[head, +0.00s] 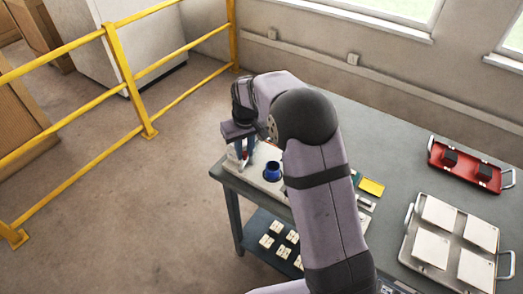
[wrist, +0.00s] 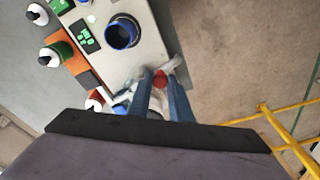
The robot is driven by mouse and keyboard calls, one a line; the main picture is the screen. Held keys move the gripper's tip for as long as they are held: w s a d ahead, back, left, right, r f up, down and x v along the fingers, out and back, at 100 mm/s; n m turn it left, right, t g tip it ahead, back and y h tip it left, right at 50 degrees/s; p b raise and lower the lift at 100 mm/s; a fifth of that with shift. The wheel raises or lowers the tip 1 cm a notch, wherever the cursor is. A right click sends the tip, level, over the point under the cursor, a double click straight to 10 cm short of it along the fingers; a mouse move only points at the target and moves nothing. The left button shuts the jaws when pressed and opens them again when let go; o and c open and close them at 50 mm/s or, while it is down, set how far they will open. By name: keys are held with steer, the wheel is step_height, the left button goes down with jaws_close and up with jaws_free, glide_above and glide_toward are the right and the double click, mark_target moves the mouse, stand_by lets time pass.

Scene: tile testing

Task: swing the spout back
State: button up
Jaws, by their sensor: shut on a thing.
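My gripper (head: 243,160) is at the table's left end, pointing down. In the wrist view, its two blue fingers (wrist: 160,82) are closed together on a small pale part with red on it, which I take to be the spout (wrist: 171,66). The fingers hide most of it, so its full shape cannot be told. A blue cup (head: 272,171) stands upright on a pale platform (head: 262,155), apart from the fingers. It also shows in the wrist view (wrist: 122,33), dark inside, near a small green-digit display (wrist: 87,36).
White-capped bottles (wrist: 50,55) stand beside the platform. A yellow railing (head: 125,65) runs left of the table.

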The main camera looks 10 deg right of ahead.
steer(key=shift+w+a, duration=0.1)
steer(key=shift+a, duration=0.1)
steer(key=shift+w+a+p, duration=0.35)
steer(key=shift+a+p, duration=0.05)
steer(key=shift+a, duration=0.05)
stand_by(0.5)
steer(key=o, duration=0.9)
steer(key=shift+r, duration=0.15)
steer(key=shift+r+p, duration=2.45)
steer(key=shift+r, duration=0.45)
